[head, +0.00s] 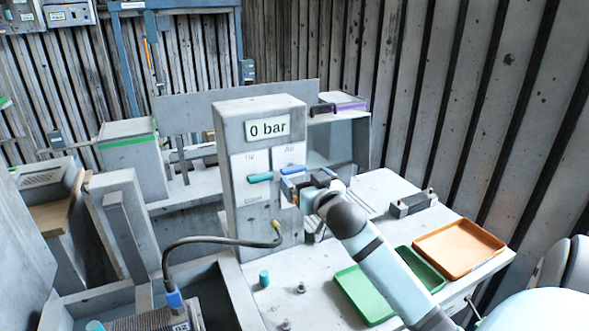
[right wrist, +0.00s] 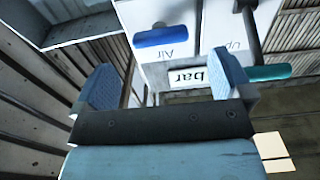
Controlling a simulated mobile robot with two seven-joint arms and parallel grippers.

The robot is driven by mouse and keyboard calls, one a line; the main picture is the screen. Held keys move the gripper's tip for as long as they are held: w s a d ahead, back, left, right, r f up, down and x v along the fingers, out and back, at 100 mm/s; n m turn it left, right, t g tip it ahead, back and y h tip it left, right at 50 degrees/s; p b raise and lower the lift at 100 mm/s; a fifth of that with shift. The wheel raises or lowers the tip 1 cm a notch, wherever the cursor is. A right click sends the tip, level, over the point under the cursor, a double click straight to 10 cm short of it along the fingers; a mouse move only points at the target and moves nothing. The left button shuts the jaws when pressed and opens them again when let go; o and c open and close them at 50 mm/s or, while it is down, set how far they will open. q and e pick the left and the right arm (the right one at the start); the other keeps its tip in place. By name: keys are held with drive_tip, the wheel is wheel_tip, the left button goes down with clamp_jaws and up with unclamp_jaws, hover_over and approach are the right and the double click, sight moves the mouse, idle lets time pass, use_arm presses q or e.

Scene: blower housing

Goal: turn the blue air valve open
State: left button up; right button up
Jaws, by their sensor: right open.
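The blue air valve (head: 292,169) is a short bar handle lying level on the white front plate of the grey control column, under a label that reads Air. A "0 bar" display (head: 268,127) sits above it. My right gripper (head: 300,180) is just in front of the handle and partly covers that area. In the right wrist view the picture is upside down, and the blue handle (right wrist: 161,37) lies beyond the fingertips. There my right gripper (right wrist: 165,78) is open, its blue fingers wide apart with nothing between them. My left gripper is not in view.
A teal handle (head: 260,178) marked Up sits left of the blue one, also in the right wrist view (right wrist: 270,72). A black hose (head: 215,240) runs from the column's lower front. An orange tray (head: 458,248) and a green tray (head: 362,297) lie on the right bench.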

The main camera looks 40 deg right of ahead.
sight(296, 171)
drive_tip(key=x, duration=0.5)
drive_tip(key=shift+w, duration=0.2)
drive_tip(key=c, duration=0.9)
